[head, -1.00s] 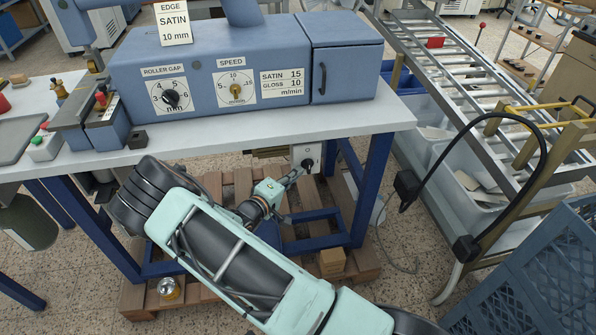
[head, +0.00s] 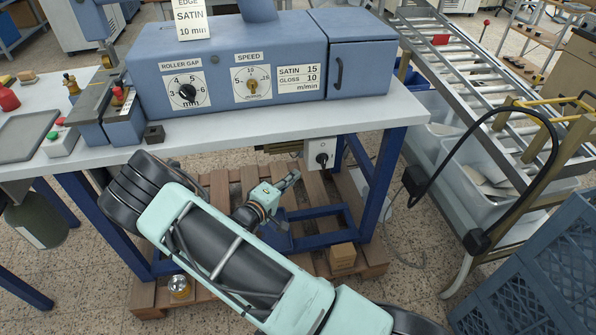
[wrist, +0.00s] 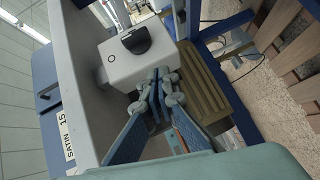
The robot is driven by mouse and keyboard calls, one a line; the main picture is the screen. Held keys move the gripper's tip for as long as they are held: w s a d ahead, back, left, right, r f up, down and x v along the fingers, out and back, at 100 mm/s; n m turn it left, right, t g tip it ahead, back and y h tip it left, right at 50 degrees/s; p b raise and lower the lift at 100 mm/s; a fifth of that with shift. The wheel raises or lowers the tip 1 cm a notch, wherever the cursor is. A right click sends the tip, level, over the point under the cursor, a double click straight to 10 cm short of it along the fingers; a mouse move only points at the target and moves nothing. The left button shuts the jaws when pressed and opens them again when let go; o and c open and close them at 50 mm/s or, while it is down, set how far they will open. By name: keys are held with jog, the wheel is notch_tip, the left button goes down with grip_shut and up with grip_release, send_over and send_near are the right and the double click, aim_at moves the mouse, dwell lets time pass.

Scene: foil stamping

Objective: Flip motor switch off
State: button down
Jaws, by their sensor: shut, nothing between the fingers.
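The motor switch is a pale grey box (head: 320,148) with a black rotary knob (head: 321,158), mounted under the front edge of the bench. The box also shows in the wrist view (wrist: 142,67), with its black knob (wrist: 136,40) near the top. My gripper (head: 295,177) is left of and below the knob in the head view, apart from it. In the wrist view my gripper (wrist: 156,84) is shut and empty, with its fingertips in front of the box's lower part. I cannot read the knob's setting.
The blue machine (head: 250,60) stands on the white bench (head: 290,124) above the switch. Blue bench legs (head: 380,185) flank the space below. A wooden pallet (head: 222,190) and a cardboard box (head: 342,256) lie under it. A roller conveyor (head: 460,75) stands at right.

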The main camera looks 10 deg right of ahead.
jog(key=f+v, duration=0.1)
jog(key=v, duration=0.5)
jog(key=shift+s, duration=0.15)
jog(key=shift+r, duration=0.15)
